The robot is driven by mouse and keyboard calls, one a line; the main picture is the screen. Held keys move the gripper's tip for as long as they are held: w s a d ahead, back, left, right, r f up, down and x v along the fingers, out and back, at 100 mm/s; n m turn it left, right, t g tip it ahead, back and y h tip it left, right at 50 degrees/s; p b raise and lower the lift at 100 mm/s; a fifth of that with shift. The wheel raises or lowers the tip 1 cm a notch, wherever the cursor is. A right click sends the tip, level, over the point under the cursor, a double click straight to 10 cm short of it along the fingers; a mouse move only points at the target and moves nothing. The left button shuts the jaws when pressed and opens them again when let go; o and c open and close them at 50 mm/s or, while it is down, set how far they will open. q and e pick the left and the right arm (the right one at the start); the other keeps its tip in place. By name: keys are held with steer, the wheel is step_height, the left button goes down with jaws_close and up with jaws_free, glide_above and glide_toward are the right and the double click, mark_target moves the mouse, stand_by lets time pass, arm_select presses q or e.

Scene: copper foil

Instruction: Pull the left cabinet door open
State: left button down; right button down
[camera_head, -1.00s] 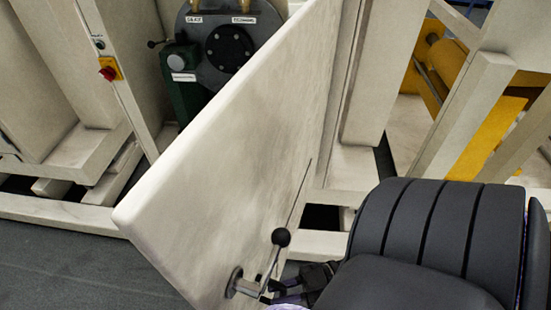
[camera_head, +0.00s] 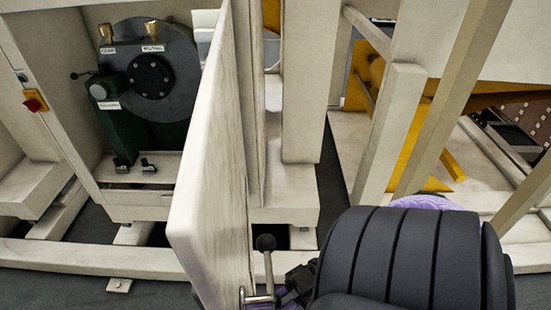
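The cabinet door (camera_head: 205,190) is a thick off-white panel, seen nearly edge-on in the head view. It stands swung out from the cabinet frame, and the inside of the cabinet shows to its left. Its handle (camera_head: 268,262), a metal lever with a black ball knob, is on the door's right face near the bottom of the view. My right gripper (camera_head: 288,292) is at the handle, small, dark and mostly hidden behind my dark arm cover. I cannot tell whether its fingers are closed on the handle. My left gripper is not in view.
Inside the cabinet is a dark round machine (camera_head: 150,75) on a green base. A red knob on a yellow plate (camera_head: 34,102) is at the far left. Off-white beams (camera_head: 390,135) and yellow parts stand at right. Dark floor (camera_head: 60,284) shows at lower left.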

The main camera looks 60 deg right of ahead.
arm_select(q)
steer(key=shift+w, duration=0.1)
arm_select(e)
steer(key=c, duration=0.7)
jaws_free()
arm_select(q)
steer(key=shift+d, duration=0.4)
arm_select(e)
steer(key=shift+o, duration=0.3)
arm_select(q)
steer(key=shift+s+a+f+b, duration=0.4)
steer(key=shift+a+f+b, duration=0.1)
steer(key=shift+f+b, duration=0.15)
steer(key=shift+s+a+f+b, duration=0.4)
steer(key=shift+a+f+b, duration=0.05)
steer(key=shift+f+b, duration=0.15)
arm_select(e)
steer(key=v, duration=1)
